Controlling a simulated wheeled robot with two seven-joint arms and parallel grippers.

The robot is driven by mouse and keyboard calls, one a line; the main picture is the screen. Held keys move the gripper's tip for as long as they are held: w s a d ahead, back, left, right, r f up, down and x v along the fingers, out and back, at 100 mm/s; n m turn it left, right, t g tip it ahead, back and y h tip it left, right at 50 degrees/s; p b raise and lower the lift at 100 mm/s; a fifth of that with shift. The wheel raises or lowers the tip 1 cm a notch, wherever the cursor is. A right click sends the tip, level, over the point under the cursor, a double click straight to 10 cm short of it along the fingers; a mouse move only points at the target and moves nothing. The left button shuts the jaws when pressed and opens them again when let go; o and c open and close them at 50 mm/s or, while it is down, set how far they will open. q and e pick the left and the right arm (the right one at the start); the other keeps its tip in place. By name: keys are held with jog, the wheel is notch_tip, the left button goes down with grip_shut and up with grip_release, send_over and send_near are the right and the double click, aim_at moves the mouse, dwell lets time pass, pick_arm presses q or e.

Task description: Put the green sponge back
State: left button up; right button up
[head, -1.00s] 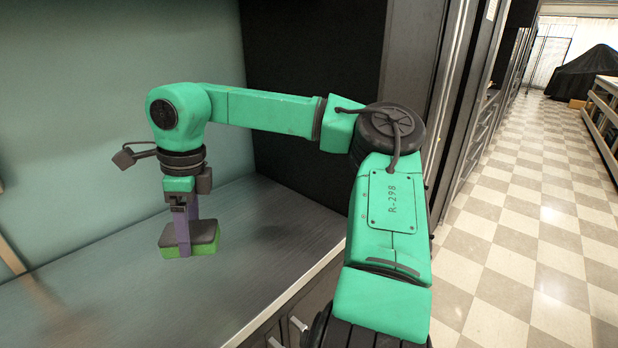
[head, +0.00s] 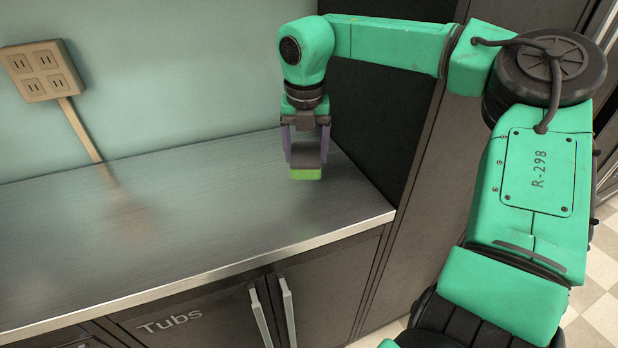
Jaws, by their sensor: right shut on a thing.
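The green sponge (head: 306,174) has a dark grey upper layer and a bright green lower layer. My right gripper (head: 306,152) points down with its two purple-grey fingers on either side of the sponge, shut on it. The sponge is over the right end of the metal counter (head: 190,215), near the dark side panel. I cannot tell whether its underside touches the counter. My left gripper is not in view.
The counter is clear to the left of the sponge. A wall socket (head: 42,70) with a cable sits at the back left. Below are dark cabinet doors, one labelled "Tubs" (head: 168,320), with metal handles (head: 262,318). A tall dark cabinet (head: 385,140) stands at the counter's right end.

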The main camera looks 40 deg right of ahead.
aim_at(307, 156)
notch_tip(307, 156, down, 8)
jog(key=shift+s+r+p, duration=0.1)
jog(key=shift+r+p, duration=0.15)
jog(key=shift+p, duration=0.15)
jog(key=shift+d+f, duration=0.1)
jog(key=shift+f+b, duration=0.2)
jog(key=shift+b, duration=0.15)
jog(key=o, duration=1.2)
jog(key=shift+r, duration=0.1)
jog(key=r, duration=0.4)
jog(key=s+a+r, duration=0.1)
jog(key=r, duration=0.7)
jog(key=shift+s+a+r, duration=0.1)
jog(key=shift+s+a, duration=0.05)
jog(key=shift+a, duration=0.05)
